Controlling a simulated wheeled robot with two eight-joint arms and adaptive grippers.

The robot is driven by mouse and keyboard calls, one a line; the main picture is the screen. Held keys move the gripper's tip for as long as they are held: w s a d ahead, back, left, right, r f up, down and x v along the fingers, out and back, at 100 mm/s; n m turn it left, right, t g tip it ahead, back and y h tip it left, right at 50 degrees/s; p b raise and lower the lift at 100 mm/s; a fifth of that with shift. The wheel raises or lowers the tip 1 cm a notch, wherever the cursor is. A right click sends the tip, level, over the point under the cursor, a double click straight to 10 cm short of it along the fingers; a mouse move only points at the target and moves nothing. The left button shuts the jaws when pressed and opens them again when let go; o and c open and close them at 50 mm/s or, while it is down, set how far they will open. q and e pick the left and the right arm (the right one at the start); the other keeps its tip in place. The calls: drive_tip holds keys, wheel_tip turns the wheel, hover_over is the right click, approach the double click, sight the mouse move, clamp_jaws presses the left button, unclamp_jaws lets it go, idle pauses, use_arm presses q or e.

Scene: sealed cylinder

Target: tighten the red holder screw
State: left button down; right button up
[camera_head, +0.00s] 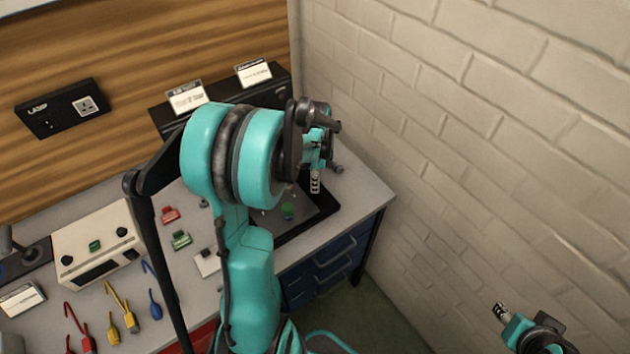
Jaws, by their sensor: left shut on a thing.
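A small red block-like part (169,215), perhaps the red holder, lies on the grey bench left of my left arm. No screw can be made out on it at this size. My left gripper (315,183) points down above the back right part of the bench, by the black tray, well to the right of the red part. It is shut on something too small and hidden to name. My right gripper (501,312) is at the lower right, away from the bench, near the brick wall. Its finger opening cannot be made out.
A similar green part (181,240) lies near the red one. A black tray (318,213) holds a small green item (287,211). A cream box (98,243) and coloured leads (114,310) are at left. My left arm hides the middle of the bench.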

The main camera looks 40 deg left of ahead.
use_arm(q)
drive_tip(key=shift+a, duration=0.1)
idle(0.3)
drive_tip(key=c, duration=1.3)
unclamp_jaws()
drive_tip(key=shift+r, duration=0.1)
wheel_tip(320, 180, up, 12)
